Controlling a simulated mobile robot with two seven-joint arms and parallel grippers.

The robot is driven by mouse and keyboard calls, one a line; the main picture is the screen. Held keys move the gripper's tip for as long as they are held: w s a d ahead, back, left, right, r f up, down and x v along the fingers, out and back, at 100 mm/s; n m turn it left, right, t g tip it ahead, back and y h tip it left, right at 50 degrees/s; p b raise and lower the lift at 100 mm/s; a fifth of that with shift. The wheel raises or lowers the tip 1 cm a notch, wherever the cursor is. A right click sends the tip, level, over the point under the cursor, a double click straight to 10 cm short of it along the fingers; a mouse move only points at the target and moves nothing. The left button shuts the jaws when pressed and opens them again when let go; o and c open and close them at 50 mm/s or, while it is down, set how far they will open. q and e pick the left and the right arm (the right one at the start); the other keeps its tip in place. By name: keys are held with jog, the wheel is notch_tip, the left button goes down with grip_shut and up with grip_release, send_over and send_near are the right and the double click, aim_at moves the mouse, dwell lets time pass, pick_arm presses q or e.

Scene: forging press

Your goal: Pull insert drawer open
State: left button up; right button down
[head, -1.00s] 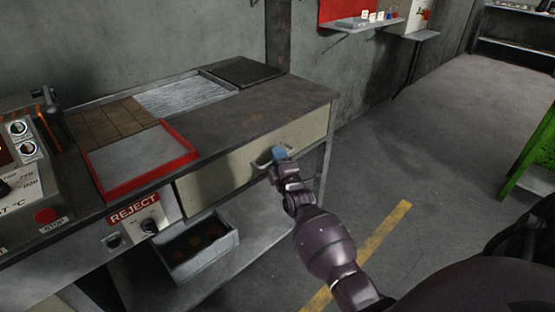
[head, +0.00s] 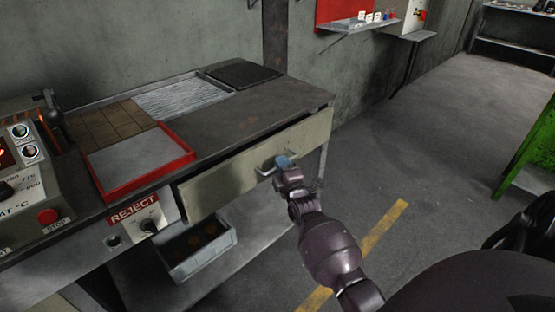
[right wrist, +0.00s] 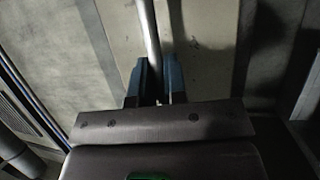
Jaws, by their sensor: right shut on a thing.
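The insert drawer (head: 225,181) is a pale beige front under the right part of the dark workbench. It stands out a little from the bench, with a dark gap along its top edge. Its metal bar handle (head: 266,169) is near the middle of the front. My right gripper (head: 284,162) is at the handle, its blue fingers closed around the bar. In the right wrist view the handle bar (right wrist: 150,40) runs down between the two fingers (right wrist: 160,85). My left gripper is not in view.
A red-rimmed tray (head: 190,155) sits on the bench beside brown tiles (head: 115,127) and a dark pad (head: 244,73). A control box (head: 25,160) stands at the left. A grey bin (head: 200,250) is on the shelf below. Floor to the right is clear up to a green table (head: 530,150).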

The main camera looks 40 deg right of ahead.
pick_arm(q)
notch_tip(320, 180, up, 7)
jog(key=p, duration=0.8)
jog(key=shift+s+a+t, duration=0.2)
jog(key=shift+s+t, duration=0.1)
pick_arm(e)
jog(key=s+d, duration=0.2)
jog(key=s, duration=2.9)
jog(key=shift+s+d, duration=0.2)
jog(key=shift+s, duration=0.05)
jog(key=c, duration=1.2)
grip_release()
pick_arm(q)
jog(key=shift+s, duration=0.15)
pick_arm(e)
jog(key=shift+s+f, duration=0.1)
